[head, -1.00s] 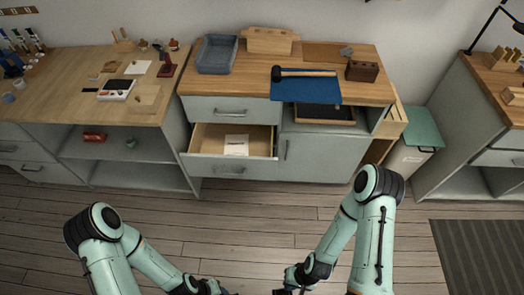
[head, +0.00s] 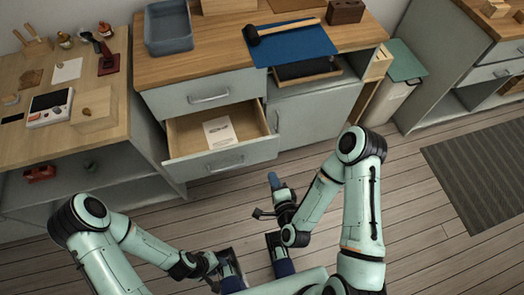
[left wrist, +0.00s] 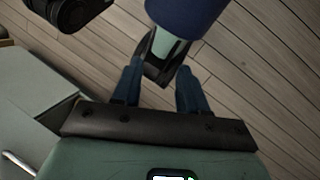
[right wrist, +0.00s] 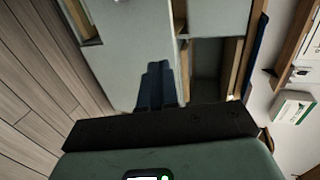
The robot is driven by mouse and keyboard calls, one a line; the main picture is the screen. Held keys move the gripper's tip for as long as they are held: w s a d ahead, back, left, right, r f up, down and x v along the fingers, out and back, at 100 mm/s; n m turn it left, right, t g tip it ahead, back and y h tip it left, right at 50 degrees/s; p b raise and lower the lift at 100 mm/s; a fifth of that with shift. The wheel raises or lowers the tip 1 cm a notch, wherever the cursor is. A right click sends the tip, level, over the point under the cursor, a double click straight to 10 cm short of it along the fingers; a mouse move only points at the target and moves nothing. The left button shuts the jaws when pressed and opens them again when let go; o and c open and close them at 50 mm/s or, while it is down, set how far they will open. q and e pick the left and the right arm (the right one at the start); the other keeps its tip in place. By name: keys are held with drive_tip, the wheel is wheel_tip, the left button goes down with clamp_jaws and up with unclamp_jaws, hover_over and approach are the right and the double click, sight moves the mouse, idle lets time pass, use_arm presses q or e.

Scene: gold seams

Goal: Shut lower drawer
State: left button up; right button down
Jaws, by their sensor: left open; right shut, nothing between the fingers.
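The lower drawer (head: 217,162) of the middle cabinet is pulled out, with its bare wooden inside showing and a white printed card (head: 219,132) lying in it. Its grey front carries a bar handle (head: 226,166). The upper drawer (head: 205,93) above it is shut. My right gripper (head: 273,181) is shut and empty, in front of the cabinet, right of the drawer front and apart from it. Its closed fingers show in the right wrist view (right wrist: 157,84), pointing towards the cabinet. My left gripper (left wrist: 155,88) is open and empty, low over the floor near my body.
The cabinet door (head: 312,112) is shut right of the drawer. On the worktop are a grey bin (head: 168,30), a blue mat (head: 290,45) and a mallet (head: 283,29). A lidded bin (head: 394,85) stands further right. The floor before the cabinet is clear.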

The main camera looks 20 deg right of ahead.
drive_tip(key=b, duration=0.7)
approach(260, 142)
drive_tip(key=x, duration=0.5)
drive_tip(key=shift+w+f, duration=0.25)
drive_tip(key=shift+f, duration=0.15)
use_arm(q)
drive_tip(key=w+a+f+t+y, duration=0.1)
drive_tip(key=w+a+f+t, duration=0.1)
drive_tip(key=w+f, duration=0.6)
drive_tip(key=shift+w+a+t, duration=0.2)
drive_tip(key=shift+a+t, duration=0.2)
drive_tip(key=shift+a, duration=0.3)
use_arm(e)
drive_tip(key=shift+w, duration=0.45)
use_arm(q)
drive_tip(key=shift+f+b, duration=0.1)
drive_tip(key=shift+b, duration=0.2)
use_arm(e)
drive_tip(key=shift+w, duration=0.1)
